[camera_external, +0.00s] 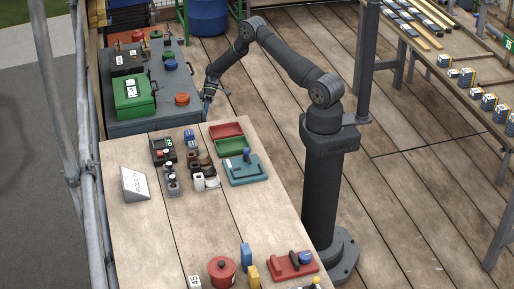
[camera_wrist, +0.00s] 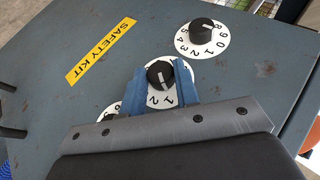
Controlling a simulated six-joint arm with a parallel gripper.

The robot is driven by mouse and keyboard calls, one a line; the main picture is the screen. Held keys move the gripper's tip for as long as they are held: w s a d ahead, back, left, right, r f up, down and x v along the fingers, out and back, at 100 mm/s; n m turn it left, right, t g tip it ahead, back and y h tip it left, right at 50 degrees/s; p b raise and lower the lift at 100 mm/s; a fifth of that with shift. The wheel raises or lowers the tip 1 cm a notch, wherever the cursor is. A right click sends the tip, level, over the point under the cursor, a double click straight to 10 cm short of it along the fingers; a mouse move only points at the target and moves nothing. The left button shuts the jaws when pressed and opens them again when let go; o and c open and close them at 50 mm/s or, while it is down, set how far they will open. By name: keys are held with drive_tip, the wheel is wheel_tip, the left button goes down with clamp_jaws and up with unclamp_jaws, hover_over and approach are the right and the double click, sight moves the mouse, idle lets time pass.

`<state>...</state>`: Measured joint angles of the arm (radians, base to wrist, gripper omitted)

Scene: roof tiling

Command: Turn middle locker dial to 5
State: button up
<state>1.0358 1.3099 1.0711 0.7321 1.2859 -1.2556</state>
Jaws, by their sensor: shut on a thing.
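The grey-blue locker (camera_external: 150,127) stands at the upper left in the outside view. In the wrist view its face carries white numbered dials with black knobs. The middle dial (camera_wrist: 166,98) is between my blue fingertips, and my gripper (camera_wrist: 161,82) is shut on its knob (camera_wrist: 160,74). The knob has a pale pointer line; digits 1 and 2 show below it, and my fingers hide much of the ring. I cannot tell the exact setting. In the outside view my gripper (camera_external: 208,101) is at the locker's right side; the dials are hidden there.
Another dial (camera_wrist: 220,47) sits above right; a third (camera_wrist: 107,113) is mostly hidden below left. A yellow SAFETY KIT label (camera_wrist: 100,50) is on the same face. A wooden table (camera_external: 125,208) with trays and small items stands close in front of the locker.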

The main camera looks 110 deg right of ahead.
drive_tip(key=shift+d+f+m+y, duration=0.15)
drive_tip(key=shift+m+y, duration=0.1)
drive_tip(key=shift+y, duration=0.7)
drive_tip(key=shift+d+f+m+y, duration=0.15)
drive_tip(key=shift+m+y, duration=0.1)
drive_tip(key=shift+y, duration=0.7)
drive_tip(key=shift+a, duration=0.1)
drive_tip(key=o, duration=1)
drive_tip(key=shift+c, duration=0.2)
drive_tip(key=v, duration=1.2)
drive_tip(key=shift+s+f, duration=0.15)
drive_tip(key=shift+s, duration=0.1)
